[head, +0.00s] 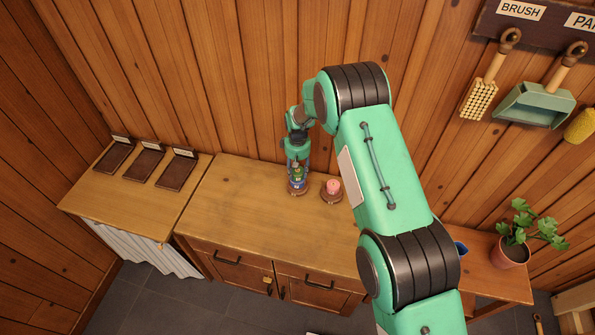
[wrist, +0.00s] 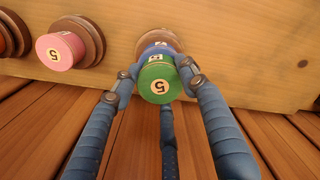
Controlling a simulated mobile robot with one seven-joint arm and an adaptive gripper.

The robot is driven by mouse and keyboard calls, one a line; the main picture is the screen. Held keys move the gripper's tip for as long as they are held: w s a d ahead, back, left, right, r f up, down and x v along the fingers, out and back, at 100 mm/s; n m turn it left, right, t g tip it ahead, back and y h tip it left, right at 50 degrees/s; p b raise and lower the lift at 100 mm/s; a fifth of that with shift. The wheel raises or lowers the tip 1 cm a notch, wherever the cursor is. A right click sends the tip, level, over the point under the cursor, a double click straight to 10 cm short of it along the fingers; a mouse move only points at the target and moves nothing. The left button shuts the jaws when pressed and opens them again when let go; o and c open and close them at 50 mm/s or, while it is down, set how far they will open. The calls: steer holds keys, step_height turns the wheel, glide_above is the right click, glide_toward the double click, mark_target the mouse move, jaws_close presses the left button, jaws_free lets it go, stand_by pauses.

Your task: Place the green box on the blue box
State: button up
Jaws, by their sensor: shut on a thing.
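The green box (wrist: 160,82) is a round, spool-like piece with a 5 on its top. My gripper (wrist: 163,85) has its blue fingers closed around it. The blue box (wrist: 155,50), also round, is directly beneath the green one, on a brown round base (wrist: 160,38). The green box mostly hides it, and I cannot tell whether the two touch. In the head view my gripper (head: 297,170) points down over the counter, with the green box (head: 296,177) between its fingers and the blue box (head: 298,185) just below.
A pink round piece (head: 333,185) marked 5 stands on its own brown base close by; it also shows in the wrist view (wrist: 60,49). The plank wall is close behind. The wooden counter (head: 240,215) is clear to the left. Three dark trays (head: 146,163) lie on the left table.

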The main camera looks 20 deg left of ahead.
mark_target(298, 170)
steer(key=shift+f, duration=0.15)
steer(key=o, duration=1.1)
steer(key=shift+r, duration=0.2)
steer(key=shift+r+b, duration=0.8)
steer(key=shift+r, duration=5.15)
